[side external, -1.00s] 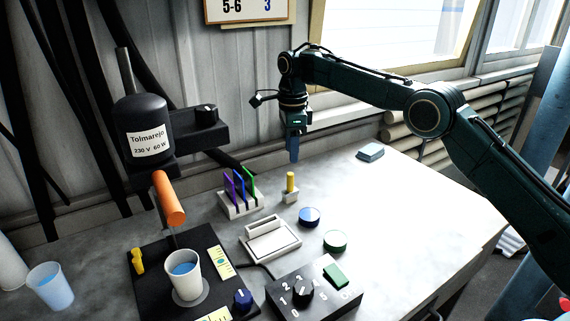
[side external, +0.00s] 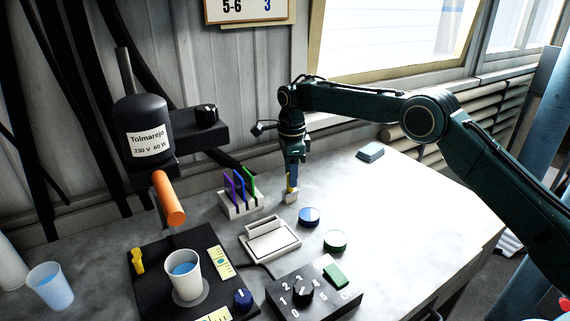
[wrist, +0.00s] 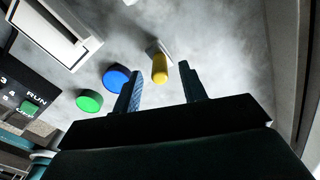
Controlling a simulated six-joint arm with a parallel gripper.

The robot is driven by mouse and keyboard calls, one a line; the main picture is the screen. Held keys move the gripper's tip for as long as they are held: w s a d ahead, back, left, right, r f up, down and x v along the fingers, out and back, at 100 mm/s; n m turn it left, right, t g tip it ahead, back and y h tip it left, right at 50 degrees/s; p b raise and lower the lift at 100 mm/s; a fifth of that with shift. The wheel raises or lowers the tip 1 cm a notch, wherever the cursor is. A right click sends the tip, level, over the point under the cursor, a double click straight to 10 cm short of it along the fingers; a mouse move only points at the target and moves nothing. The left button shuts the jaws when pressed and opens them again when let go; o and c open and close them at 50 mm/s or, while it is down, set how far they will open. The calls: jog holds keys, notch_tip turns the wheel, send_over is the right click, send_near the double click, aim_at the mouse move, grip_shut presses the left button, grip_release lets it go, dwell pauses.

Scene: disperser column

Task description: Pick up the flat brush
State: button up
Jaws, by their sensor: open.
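The flat brush appears to be the upright yellow piece (side external: 290,188) in a small white holder (side external: 291,198); only its yellow handle shows and no bristles are visible. My gripper (side external: 294,176) points down right at it, with the fingers overlapping its upper part in the side view. In the wrist view my gripper (wrist: 160,75) is open, and the yellow handle (wrist: 160,68) lies between the two fingertip lines, a little nearer the right finger. I cannot tell whether a finger touches it.
A rack (side external: 240,203) with purple, blue and green strips stands to the left. A blue disc (side external: 309,216), a green disc (side external: 335,240) and a white scale-like device (side external: 270,240) are in front.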

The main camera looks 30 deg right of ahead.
jog(key=shift+f, duration=1.2)
grip_shut()
